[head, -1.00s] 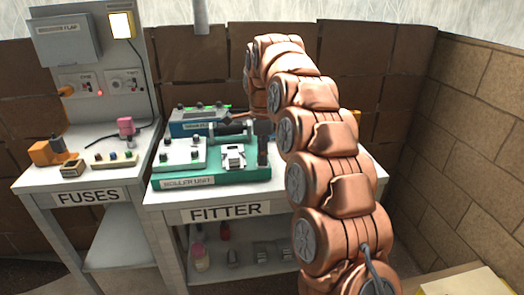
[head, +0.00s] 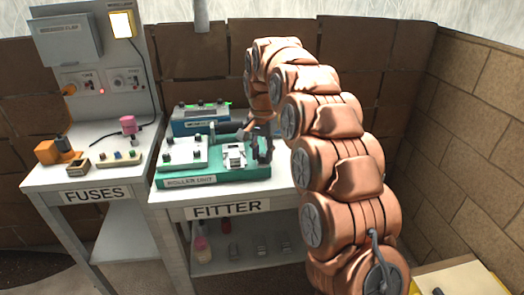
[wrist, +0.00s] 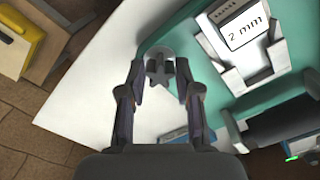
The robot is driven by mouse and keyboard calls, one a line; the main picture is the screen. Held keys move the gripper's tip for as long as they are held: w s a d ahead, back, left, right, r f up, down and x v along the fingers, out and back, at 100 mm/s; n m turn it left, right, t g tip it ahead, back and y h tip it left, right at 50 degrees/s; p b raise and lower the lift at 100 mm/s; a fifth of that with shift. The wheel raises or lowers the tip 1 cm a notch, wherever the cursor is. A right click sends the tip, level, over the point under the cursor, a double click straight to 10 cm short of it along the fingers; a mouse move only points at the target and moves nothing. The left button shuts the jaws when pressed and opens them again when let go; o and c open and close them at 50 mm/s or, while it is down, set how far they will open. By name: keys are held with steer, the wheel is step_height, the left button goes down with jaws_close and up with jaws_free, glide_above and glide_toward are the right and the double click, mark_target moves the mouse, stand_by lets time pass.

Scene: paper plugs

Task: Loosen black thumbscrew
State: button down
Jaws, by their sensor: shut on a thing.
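The black thumbscrew (wrist: 158,70) is a dark star-shaped knob on the end of the green roller unit in the wrist view. My gripper (wrist: 159,67) is shut on it, with one finger on each side of the knob. In the head view my gripper (head: 258,142) is at the right end of the roller unit (head: 215,178), and I cannot make out the thumbscrew there. The roller unit also shows in the wrist view (wrist: 205,55), with a white "2 mm" block beside a dark roller.
The roller unit stands on the white FITTER table (head: 180,207), with a blue unit (head: 195,127) behind it. The FUSES table (head: 50,183) is at the left, with an orange device and small parts. A brick wall (head: 475,140) bounds the right. A yellow item (wrist: 22,42) shows at the wrist view's upper left.

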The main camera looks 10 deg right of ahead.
mark_target(262, 155)
steer(key=n+p, duration=0.1)
steer(key=n, duration=0.3)
steer(key=shift+r+n, duration=0.1)
steer(key=shift+n, duration=0.3)
steer(key=n+p, duration=0.1)
steer(key=n, duration=0.3)
steer(key=c, duration=0.9)
jaws_free()
steer(key=shift+r+p, duration=0.95)
steer(key=shift+r, duration=1)
